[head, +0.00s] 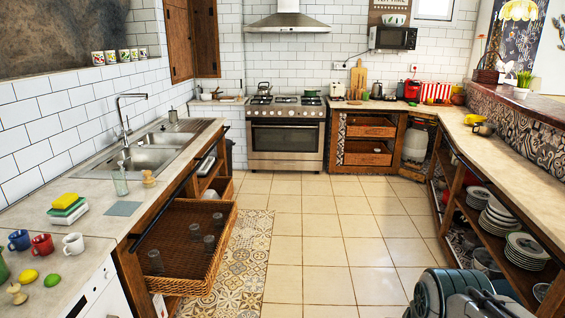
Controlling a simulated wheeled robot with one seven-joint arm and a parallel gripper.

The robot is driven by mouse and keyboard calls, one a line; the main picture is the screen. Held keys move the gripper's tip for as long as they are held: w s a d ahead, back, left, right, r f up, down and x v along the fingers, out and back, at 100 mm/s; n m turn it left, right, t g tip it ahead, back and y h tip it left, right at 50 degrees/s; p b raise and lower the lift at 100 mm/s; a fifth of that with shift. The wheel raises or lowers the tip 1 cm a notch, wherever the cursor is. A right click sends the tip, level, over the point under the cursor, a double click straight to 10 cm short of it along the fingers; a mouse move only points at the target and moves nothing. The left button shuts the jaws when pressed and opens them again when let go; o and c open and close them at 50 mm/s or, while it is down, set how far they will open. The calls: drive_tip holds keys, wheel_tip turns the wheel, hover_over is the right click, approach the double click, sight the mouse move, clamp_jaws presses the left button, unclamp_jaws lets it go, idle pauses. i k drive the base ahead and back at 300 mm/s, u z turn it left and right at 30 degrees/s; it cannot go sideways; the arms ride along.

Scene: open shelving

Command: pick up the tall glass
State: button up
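Several clear glasses stand in the pulled-out wicker drawer (215,273) at the lower left. One glass (155,262) is near the drawer's left side, and others (209,243) stand toward its middle and back. Another clear glass vessel (120,182) stands on the left counter by the sink. From this view I cannot tell which of these is the tall glass. Part of my own arm fills the bottom right corner, well apart from the drawer and the glasses. My gripper's fingers do not show.
The tiled floor (330,240) is clear between the counters. The drawer juts out over a patterned rug (245,262). Mugs (42,246) and stacked sponges (67,203) sit on the left counter (100,212). Open shelving on the right holds stacked plates (527,247).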

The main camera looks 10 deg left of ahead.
sight(118, 174)
drive_tip(key=u, duration=0.2)
drive_tip(key=i, duration=1.55)
drive_tip(key=u, duration=1.1)
drive_tip(key=i, duration=1.3)
drive_tip(key=u, duration=1.25)
drive_tip(key=i, duration=0.55)
drive_tip(key=u, duration=0.25)
